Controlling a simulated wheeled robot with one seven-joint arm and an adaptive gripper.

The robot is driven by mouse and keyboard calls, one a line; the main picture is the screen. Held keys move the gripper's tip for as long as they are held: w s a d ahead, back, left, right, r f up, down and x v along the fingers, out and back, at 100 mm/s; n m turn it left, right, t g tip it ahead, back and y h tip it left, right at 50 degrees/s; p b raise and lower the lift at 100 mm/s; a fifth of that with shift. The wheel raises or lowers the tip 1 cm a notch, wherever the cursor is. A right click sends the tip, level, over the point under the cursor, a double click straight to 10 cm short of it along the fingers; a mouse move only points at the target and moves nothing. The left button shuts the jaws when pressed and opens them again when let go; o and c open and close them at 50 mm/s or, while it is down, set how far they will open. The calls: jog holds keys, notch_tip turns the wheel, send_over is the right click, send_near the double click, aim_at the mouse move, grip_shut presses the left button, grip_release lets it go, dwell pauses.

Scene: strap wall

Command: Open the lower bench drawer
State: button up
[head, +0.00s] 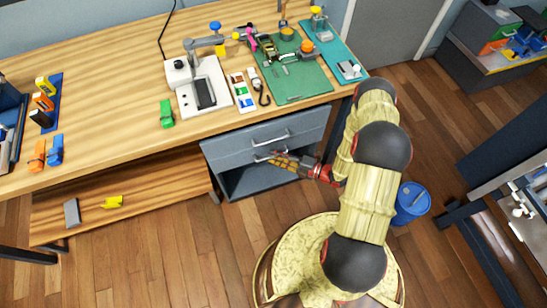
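The grey drawer unit (208,166) hangs under the wooden workbench, in the middle of the head view. Its upper drawer (235,142) has a silver bar handle (270,138). The lower drawer (238,160) sits just below, with its own bar handle (262,157); both fronts look flush with the unit. My gripper (277,160) is at the right part of the lower handle, reaching in from the right. Its fingers overlap the handle in the picture; whether they touch or close around it is too small to tell.
Below the drawers is a dark open space (245,183). The workbench top (120,80) carries a microscope-like stand (205,90), a green mat (295,85) and small tools. A low wooden shelf (150,190) is at left. A blue bucket (411,203) stands right of my arm.

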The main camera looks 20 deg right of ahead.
jog(key=shift+w+a+f, duration=0.1)
jog(key=shift+w+a, duration=0.3)
jog(key=shift+a, duration=0.05)
jog(key=c, duration=0.3)
grip_shut()
dwell(0.5)
